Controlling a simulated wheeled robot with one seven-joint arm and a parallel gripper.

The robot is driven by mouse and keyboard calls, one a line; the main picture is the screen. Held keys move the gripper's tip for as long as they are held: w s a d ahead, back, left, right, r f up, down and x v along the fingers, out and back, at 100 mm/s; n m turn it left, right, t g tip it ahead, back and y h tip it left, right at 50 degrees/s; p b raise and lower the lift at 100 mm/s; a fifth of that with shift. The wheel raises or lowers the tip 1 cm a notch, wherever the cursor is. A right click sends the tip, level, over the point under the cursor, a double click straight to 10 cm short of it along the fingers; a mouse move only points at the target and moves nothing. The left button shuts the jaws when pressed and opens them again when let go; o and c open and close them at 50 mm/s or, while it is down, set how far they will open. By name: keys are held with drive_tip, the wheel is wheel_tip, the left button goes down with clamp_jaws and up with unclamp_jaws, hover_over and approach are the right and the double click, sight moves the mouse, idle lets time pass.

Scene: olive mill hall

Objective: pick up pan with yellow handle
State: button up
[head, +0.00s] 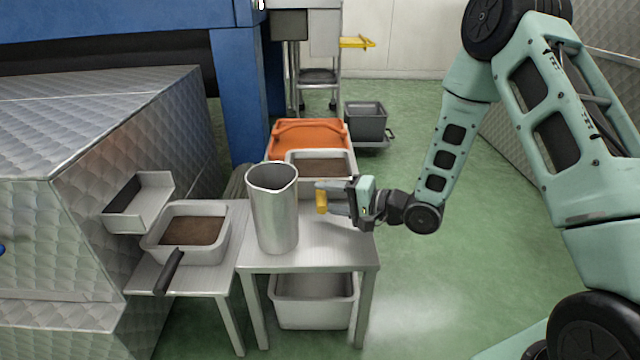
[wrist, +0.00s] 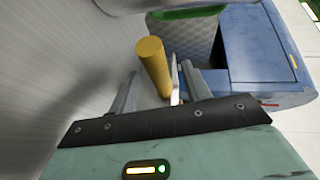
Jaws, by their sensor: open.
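A light grey pan (head: 353,165) with brown contents sits behind the metal pitcher, at the far end of the small metal table. A yellow handle (head: 321,200) shows in front of it, seemingly its own; the join is not clear. My gripper (head: 328,192) reaches in from the right above the table, its jaws open at the handle. In the wrist view the yellow handle (wrist: 152,62) stands between the two fingers of my gripper (wrist: 157,80), close to the right finger. I cannot tell whether it touches.
A tall metal pitcher (head: 273,215) stands on the table (head: 320,250), just left of my gripper. A pan with a black handle (head: 184,257) is on the lower left table. An orange lid or tray (head: 300,132) lies behind. Green floor to the right is clear.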

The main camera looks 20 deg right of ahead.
drive_tip(key=x, duration=0.1)
drive_tip(key=b+x, duration=0.2)
drive_tip(key=shift+w+a+f, duration=0.1)
drive_tip(key=shift+a+f, duration=0.15)
drive_tip(key=shift+f, duration=0.05)
drive_tip(key=shift+w+a+r, duration=0.1)
drive_tip(key=shift+w+a, duration=0.1)
drive_tip(key=shift+a, duration=0.05)
clamp_jaws()
drive_tip(key=shift+r, duration=0.15)
